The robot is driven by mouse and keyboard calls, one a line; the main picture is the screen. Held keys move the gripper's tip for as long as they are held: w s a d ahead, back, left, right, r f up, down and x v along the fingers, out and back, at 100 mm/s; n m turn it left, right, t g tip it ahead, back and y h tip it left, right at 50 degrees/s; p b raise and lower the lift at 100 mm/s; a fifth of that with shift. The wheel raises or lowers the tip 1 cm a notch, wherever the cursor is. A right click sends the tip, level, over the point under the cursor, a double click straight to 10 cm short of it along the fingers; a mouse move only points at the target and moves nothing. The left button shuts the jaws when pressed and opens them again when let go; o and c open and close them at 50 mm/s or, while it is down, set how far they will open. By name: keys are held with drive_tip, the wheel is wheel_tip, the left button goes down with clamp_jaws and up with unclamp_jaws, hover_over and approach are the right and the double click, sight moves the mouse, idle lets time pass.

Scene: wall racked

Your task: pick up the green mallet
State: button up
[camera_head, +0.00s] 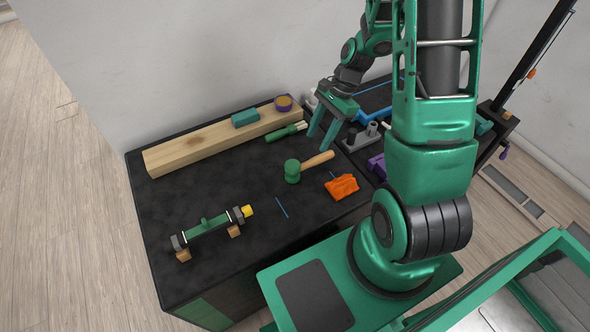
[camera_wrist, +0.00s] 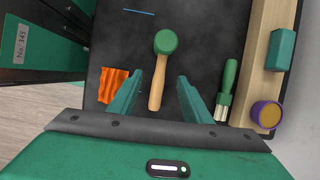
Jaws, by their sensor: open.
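The green mallet (camera_head: 293,171) lies on the black bench top (camera_head: 240,265), its green head to the left and its wooden handle pointing up and right. In the wrist view the mallet (camera_wrist: 165,42) has its head at the top and its handle running down between my fingers. My gripper (camera_head: 325,135) is open above the bench, near the handle end. In the wrist view the two green fingers of my gripper (camera_wrist: 158,92) stand apart on either side of the handle. I cannot see them touching it. The handle's lower end reaches near the gripper body.
An orange cloth (camera_head: 342,187) lies in front of the mallet. A green-handled tool (camera_head: 280,134) lies behind it, beside a wooden beam (camera_head: 190,148) carrying a teal block (camera_head: 245,118) and a purple-rimmed roll (camera_head: 283,102). A green clamp-like tool (camera_head: 208,226) rests at left.

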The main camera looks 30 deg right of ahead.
sight(305, 163)
drive_tip(key=shift+w+a+f, duration=0.2)
drive_tip(key=shift+a+f, duration=0.05)
drive_tip(key=shift+f, duration=0.45)
drive_tip(key=shift+x, duration=5.15)
drive_tip(key=shift+c, duration=0.4)
clamp_jaws()
